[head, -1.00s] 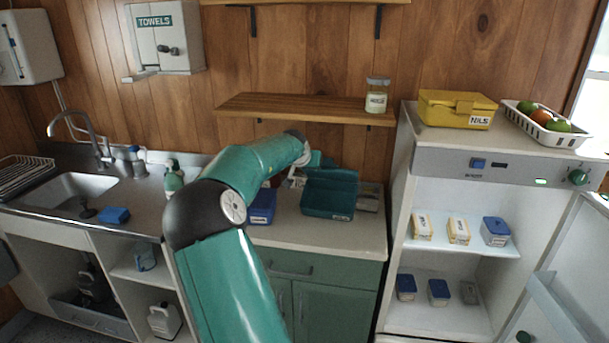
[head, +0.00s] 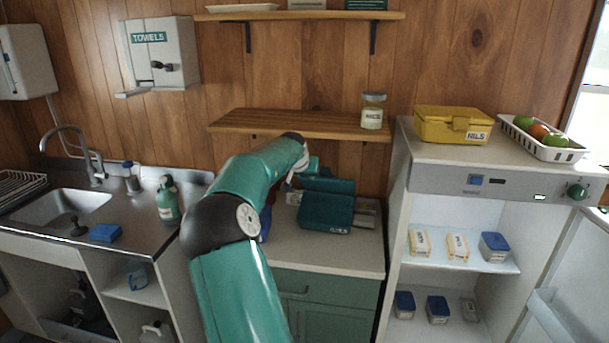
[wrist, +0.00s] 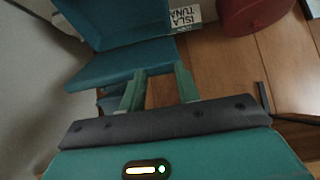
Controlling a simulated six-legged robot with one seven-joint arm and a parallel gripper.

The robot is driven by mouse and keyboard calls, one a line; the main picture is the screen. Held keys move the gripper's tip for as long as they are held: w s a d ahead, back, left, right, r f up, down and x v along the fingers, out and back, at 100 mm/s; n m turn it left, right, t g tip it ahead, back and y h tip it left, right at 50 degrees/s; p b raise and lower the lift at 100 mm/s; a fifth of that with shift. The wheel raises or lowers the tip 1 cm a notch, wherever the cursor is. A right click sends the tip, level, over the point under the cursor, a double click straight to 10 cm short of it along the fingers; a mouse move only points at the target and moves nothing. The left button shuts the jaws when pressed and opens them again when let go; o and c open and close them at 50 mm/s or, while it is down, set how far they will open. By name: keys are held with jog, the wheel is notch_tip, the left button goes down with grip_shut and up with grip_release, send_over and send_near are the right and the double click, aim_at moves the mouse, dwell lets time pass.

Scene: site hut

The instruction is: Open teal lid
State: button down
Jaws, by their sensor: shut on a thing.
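The teal lunch box (head: 326,212) stands on the counter, with a white label on its front. Its teal lid (head: 328,186) shows as a raised panel behind the box body. In the wrist view the lid (wrist: 122,62) is a flat teal panel at upper left, meeting another teal face above it. My gripper (wrist: 160,78) is shut on the lid's edge; its two teal fingers sit at that edge, and the exact contact is partly hidden. In the head view my gripper (head: 297,180) is at the box's left end, mostly hidden by my arm. The box interior is not clearly visible.
A wooden shelf (head: 290,124) with a jar (head: 373,111) hangs above the box. A grey tray (head: 365,212) lies to its right. The fridge (head: 400,170) stands beyond, with a yellow box (head: 452,126) on top. A red object (wrist: 252,12) shows in the wrist view.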

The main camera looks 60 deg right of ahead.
dwell(0.6)
jog(key=c, duration=1.3)
grip_release()
jog(key=v, duration=1.3)
jog(key=shift+s+a+r, duration=0.1)
jog(key=shift+a+r, duration=0.1)
jog(key=shift+r, duration=0.1)
